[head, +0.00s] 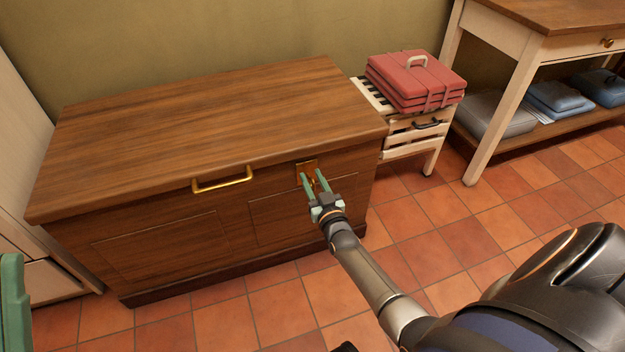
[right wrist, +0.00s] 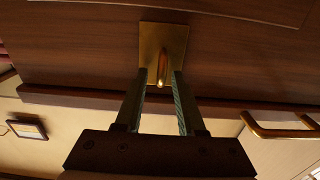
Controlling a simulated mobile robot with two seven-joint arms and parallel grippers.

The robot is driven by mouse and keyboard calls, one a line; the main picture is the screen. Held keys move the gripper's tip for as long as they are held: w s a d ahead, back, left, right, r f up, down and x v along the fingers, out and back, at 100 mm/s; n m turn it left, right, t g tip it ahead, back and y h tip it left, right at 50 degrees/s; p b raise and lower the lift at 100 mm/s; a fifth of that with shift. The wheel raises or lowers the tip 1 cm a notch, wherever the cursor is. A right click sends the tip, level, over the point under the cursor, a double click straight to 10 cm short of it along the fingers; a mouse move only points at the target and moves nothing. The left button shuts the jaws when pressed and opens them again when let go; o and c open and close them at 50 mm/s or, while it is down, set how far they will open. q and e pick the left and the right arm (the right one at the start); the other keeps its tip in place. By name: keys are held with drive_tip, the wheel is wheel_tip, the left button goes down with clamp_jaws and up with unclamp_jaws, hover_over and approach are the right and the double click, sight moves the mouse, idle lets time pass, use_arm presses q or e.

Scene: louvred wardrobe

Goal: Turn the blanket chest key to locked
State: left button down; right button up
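The wooden blanket chest (head: 150,240) stands closed against the wall, its lid down. A brass lock plate (head: 308,166) is on its front near the right end. The right wrist view shows the plate (right wrist: 176,38) close up, with the brass key (right wrist: 161,68) in it, its long side upright in that picture. My right gripper (head: 314,174) is at the lock. Its green fingers stand apart on either side of the key, with small gaps visible. Of my left gripper, only a green part (head: 13,300) shows at the left edge.
A brass handle (head: 222,186) is on the chest's front, left of the lock. A slatted crate stand (head: 410,137) with red cases (head: 415,80) stands right of the chest. Tiled floor in front is open.

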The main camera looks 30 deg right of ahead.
clamp_jaws()
drive_tip(key=shift+m, duration=0.3)
idle(0.4)
drive_tip(key=m, duration=0.3)
drive_tip(key=shift+s+d, duration=0.1)
drive_tip(key=shift+d, duration=0.2)
drive_tip(key=m, duration=0.3)
drive_tip(key=shift+d+f+m, duration=0.25)
drive_tip(key=shift+m, duration=0.05)
drive_tip(key=m, duration=0.1)
drive_tip(key=m+b, duration=0.1)
drive_tip(key=m, duration=0.3)
drive_tip(key=shift+s+d+f+b, duration=0.1)
drive_tip(key=shift+d+f+b, duration=0.2)
drive_tip(key=shift+f+b, duration=0.1)
drive_tip(key=shift+f+m+b, duration=0.2)
drive_tip(key=shift+m+b, duration=0.25)
drive_tip(key=shift+m, duration=0.9)
drive_tip(key=shift+f+m+b, duration=0.15)
drive_tip(key=shift+m+b, duration=0.3)
drive_tip(key=shift+m, duration=1.2)
